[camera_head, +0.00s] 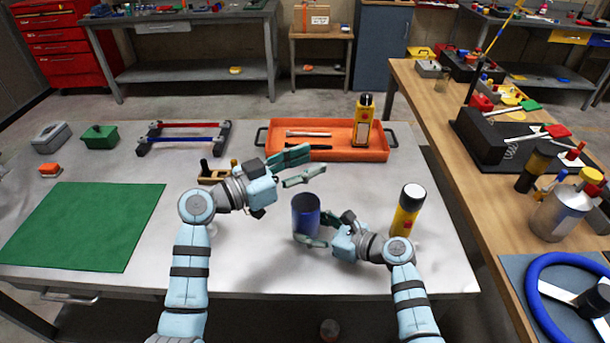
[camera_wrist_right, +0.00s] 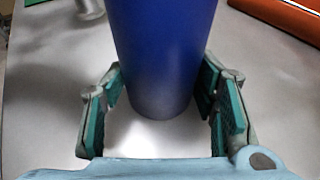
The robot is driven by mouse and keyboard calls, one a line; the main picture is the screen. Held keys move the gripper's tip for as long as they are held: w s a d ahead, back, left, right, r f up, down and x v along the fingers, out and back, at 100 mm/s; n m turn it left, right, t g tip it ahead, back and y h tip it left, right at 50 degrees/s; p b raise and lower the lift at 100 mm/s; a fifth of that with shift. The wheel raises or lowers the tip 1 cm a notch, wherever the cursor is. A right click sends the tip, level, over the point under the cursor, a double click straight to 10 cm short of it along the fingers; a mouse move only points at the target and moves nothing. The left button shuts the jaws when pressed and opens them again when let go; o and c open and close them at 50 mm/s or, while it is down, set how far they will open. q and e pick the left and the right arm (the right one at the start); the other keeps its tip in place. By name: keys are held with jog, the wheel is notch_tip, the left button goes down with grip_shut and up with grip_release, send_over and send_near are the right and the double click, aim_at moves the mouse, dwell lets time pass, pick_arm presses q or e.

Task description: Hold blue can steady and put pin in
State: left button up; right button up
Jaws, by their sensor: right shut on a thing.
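The blue can (camera_head: 306,216) stands upright and open-topped on the grey metal table, and its lower side fills the upper middle of the right wrist view (camera_wrist_right: 162,55). My right gripper (camera_head: 317,229) is shut on the can, with a finger on each side of it (camera_wrist_right: 160,90). My left gripper (camera_head: 305,165) is open and empty, above the table behind and left of the can. Two thin rods, one pale (camera_head: 308,134) and one dark (camera_head: 306,146), lie in the orange tray (camera_head: 345,154); I cannot tell whether either is the pin.
A yellow-and-black bottle (camera_head: 363,122) stands in the tray. A yellow spray can (camera_head: 407,212) stands right of my right gripper. A wooden-bodied tool (camera_head: 217,172) lies near my left wrist. A green mat (camera_head: 85,225) covers the table's left. A wooden bench (camera_head: 440,130) borders the right.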

jog(key=shift+f, duration=0.15)
jog(key=o, duration=0.9)
jog(key=shift+o, duration=1.2)
jog(key=shift+w, duration=0.1)
